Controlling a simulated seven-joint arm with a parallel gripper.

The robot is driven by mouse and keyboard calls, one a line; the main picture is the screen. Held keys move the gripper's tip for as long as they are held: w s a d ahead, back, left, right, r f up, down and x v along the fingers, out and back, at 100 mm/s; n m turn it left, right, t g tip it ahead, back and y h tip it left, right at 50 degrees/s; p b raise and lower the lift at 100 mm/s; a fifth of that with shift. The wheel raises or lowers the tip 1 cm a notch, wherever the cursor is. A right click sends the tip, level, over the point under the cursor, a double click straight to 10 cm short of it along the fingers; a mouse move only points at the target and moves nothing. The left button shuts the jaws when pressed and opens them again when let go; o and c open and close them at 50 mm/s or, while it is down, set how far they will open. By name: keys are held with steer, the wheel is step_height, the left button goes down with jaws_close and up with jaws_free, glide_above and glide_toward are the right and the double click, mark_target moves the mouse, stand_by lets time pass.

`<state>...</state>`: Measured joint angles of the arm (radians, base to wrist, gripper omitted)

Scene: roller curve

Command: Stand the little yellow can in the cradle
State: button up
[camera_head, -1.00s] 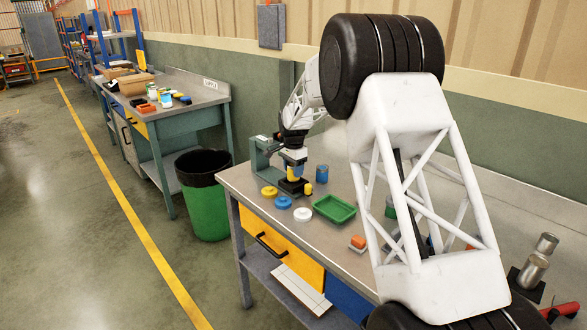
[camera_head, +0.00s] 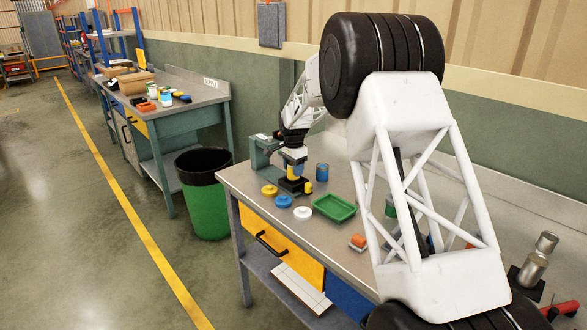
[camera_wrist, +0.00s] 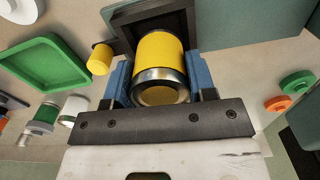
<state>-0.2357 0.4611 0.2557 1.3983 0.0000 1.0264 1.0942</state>
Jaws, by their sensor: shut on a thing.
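The yellow can (camera_wrist: 158,58), with a bare metal band and rim, is between the two blue fingers of my gripper (camera_wrist: 157,76). My gripper is shut on it. In the head view the can (camera_head: 292,171) hangs upright under my gripper (camera_head: 293,162), right over the dark square cradle (camera_head: 295,186). In the wrist view the cradle (camera_wrist: 122,33) shows behind the can's far end, its opening mostly hidden. I cannot tell whether the can touches the cradle's floor.
A small yellow cylinder (camera_wrist: 101,58) is beside the cradle. A blue can (camera_head: 322,172) and a green tray (camera_head: 322,213) stand to the right. Yellow (camera_head: 269,190), blue (camera_head: 283,201) and white (camera_head: 302,213) discs lie in front. A grey-green bracket (camera_head: 257,152) rises close on the left.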

steer(key=shift+f, duration=1)
stand_by(1.9)
steer(key=o, duration=1.4)
steer(key=shift+o, duration=0.2)
steer(key=shift+r, duration=0.1)
steer(key=shift+r, duration=4.35)
